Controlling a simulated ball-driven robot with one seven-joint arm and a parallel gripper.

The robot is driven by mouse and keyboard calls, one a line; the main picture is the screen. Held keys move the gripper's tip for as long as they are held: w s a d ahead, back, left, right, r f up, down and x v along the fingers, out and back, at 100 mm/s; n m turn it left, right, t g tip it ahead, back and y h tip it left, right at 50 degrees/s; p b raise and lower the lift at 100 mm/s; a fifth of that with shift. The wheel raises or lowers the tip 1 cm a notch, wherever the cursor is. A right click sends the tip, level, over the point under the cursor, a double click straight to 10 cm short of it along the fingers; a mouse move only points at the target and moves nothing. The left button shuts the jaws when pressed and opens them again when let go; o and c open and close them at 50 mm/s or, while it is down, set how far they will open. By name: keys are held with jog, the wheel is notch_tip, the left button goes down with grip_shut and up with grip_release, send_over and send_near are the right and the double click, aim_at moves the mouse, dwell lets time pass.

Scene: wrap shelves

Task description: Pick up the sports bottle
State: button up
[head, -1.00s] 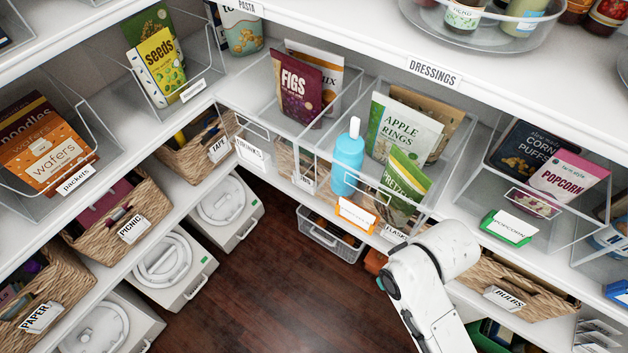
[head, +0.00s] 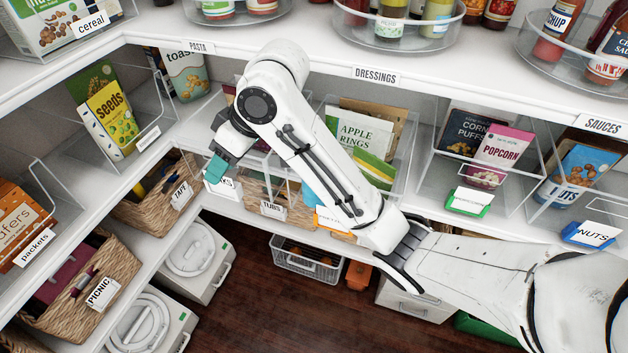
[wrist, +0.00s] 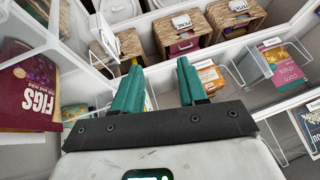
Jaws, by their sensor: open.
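The blue sports bottle (head: 312,194) stands at the shelf's front edge. My arm hides most of it in the head view, leaving only a blue sliver showing beside the arm. It does not show in the wrist view. My gripper (head: 216,172) is to the left of the bottle, past the corner bins, with its teal fingers pointing down and left. In the wrist view my gripper (wrist: 158,82) is open, with nothing between its two teal fingers.
A figs packet (wrist: 27,85) stands in a clear bin close to the left of my gripper. An apple rings packet (head: 362,140) is in a bin behind my arm. Wicker baskets (head: 155,198) fill the lower shelf.

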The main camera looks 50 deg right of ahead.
jog(key=s+d+r+g+h, duration=0.1)
jog(key=d+r+h, duration=0.1)
jog(key=d, duration=0.4)
jog(key=s+d+r+g+h+b, duration=0.1)
jog(key=s+d+r+g, duration=0.1)
jog(key=d, duration=0.5)
jog(key=s+d+r+g+h, duration=0.1)
jog(key=s+d+r+h, duration=0.1)
jog(key=d, duration=0.4)
jog(key=shift+d+r+g+h, duration=0.15)
jog(key=shift+d+g+h, duration=0.15)
jog(key=shift+s+d+f, duration=0.1)
jog(key=shift+s+f, duration=0.05)
jog(key=shift+f, duration=0.1)
jog(key=f, duration=0.5)
jog(key=shift+d+b, duration=0.2)
jog(key=shift+b, duration=0.2)
jog(key=shift+w+a+f+p, duration=0.1)
jog(key=shift+f+p, duration=0.1)
jog(key=shift+f, duration=1.1)
jog(key=shift+w+a+f+p, duration=0.1)
jog(key=shift+f+p, duration=0.1)
jog(key=shift+f, duration=1.1)
grip_shut()
